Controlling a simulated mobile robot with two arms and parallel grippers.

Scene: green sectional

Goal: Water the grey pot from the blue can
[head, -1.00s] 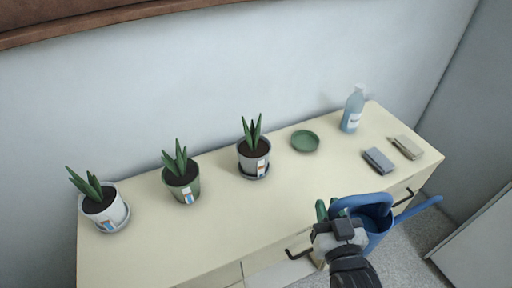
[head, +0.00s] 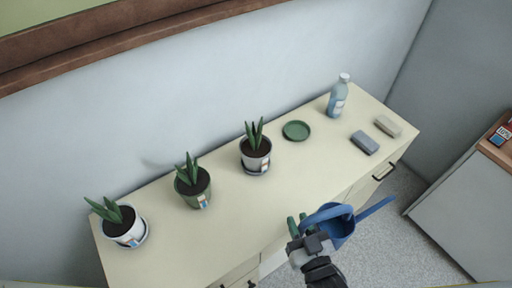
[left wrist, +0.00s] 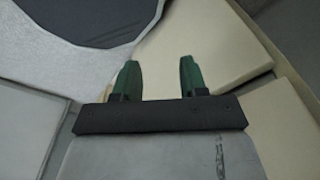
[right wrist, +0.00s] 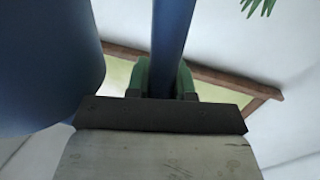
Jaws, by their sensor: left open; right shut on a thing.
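The blue can (head: 340,232) is off the cabinet top, in front of the cabinet's front edge. My right gripper (head: 298,224) is shut on its handle. In the right wrist view the blue handle (right wrist: 172,35) runs between the green fingers, with the can's body (right wrist: 45,65) at left. The grey pot (head: 255,162) holds a spiky green plant and stands on a saucer on the cabinet, behind and left of the can. My left gripper (left wrist: 160,80) shows only in the left wrist view, open and empty.
A green pot (head: 193,200) and a white pot (head: 124,236) stand farther left on the cabinet (head: 210,250). A green saucer (head: 296,131), a bottle (head: 338,100) and two small blocks (head: 365,142) are to the right. The cabinet top before the grey pot is clear.

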